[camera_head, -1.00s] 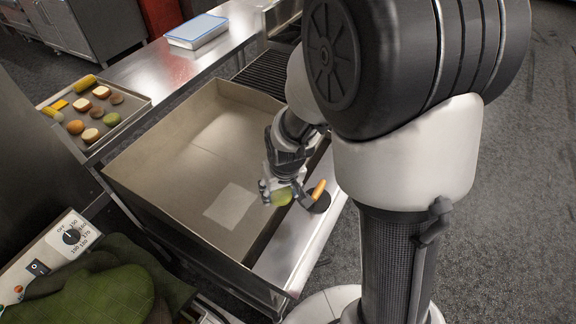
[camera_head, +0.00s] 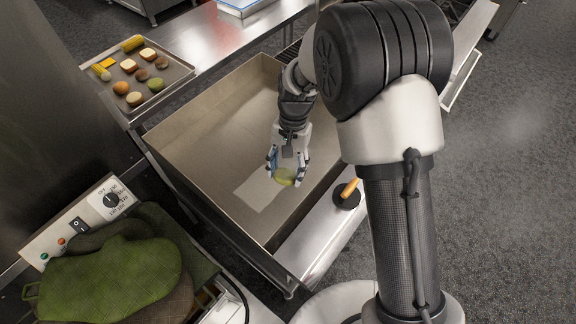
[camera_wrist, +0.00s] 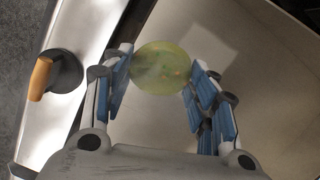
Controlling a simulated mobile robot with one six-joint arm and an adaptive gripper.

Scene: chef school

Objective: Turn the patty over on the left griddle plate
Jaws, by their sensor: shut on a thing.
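A round, flat, yellow-green patty with orange specks (camera_wrist: 160,70) is held between my gripper's blue-padded fingers (camera_wrist: 160,62) in the wrist view. In the head view, my gripper (camera_head: 286,172) points down with the patty (camera_head: 285,178) at its fingertips, over the right part of a large high-walled metal pan (camera_head: 205,140). A paler rectangular patch (camera_head: 255,196) on the pan floor lies beside and below the patty. The patty seems to be above the floor, but its exact height is hard to tell. No separate left plate can be made out.
A black round tool with a wooden handle (camera_head: 346,194) rests on the steel ledge (camera_head: 318,237) right of the pan. A food tray (camera_head: 170,80) stands behind left. Green oven mitts (camera_head: 115,277) and a dial panel (camera_head: 85,222) are at front left. The pan's middle is free.

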